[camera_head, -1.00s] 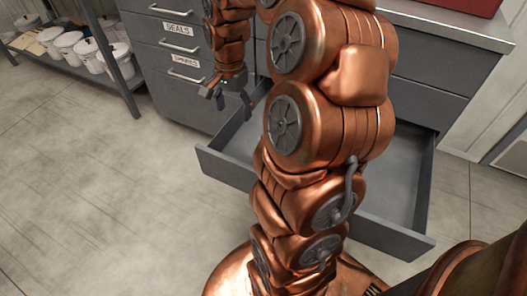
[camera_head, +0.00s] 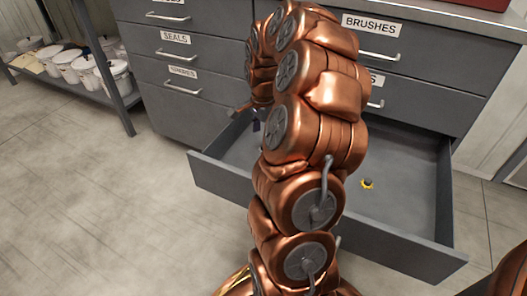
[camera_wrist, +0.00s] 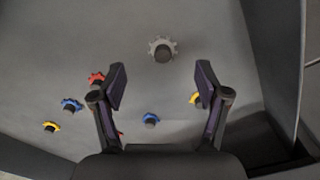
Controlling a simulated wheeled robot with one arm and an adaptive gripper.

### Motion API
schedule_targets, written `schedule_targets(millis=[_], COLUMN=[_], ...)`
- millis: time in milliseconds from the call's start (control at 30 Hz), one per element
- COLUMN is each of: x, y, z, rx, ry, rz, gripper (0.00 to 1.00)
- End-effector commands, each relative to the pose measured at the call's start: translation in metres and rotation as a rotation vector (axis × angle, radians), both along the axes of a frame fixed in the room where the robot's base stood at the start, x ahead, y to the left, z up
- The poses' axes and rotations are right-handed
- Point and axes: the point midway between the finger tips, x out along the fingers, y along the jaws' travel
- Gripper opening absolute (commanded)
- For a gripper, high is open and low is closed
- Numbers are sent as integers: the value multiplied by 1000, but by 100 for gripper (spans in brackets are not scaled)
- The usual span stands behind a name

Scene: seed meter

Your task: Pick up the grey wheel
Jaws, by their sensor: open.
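The grey wheel (camera_wrist: 163,43) is a toothed disc with a dark knob at its middle. In the wrist view it lies on the drawer floor, beyond my fingertips and between their lines. My gripper (camera_wrist: 160,84) is open and empty, its two dark fingers spread wide, with nothing between the tips. In the head view my copper arm hides most of the gripper and I cannot make out the grey wheel there.
The open drawer (camera_head: 215,177) holds other small wheels: red (camera_wrist: 96,79), blue (camera_wrist: 71,104), yellow (camera_wrist: 50,127), another blue (camera_wrist: 150,117) and another yellow (camera_wrist: 195,98). One yellow wheel (camera_head: 367,184) shows in the head view. Drawer walls surround them. White buckets (camera_head: 67,60) stand on a left shelf.

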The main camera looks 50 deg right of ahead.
Motion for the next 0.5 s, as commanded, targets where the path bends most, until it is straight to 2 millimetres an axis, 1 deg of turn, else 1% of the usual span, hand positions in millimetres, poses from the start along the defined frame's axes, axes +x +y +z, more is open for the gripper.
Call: schedule_targets(millis=[33, 300, 400, 500], x=[0, 2, 2, 2], y=[-1, -4, -4, -5], z=[-7, -43, -48, -48], rx=[1, 1, 0, -2], ry=[0, 0, -1, -2], rz=[0, 2, 2, 2], gripper=[74, 74, 74, 74])
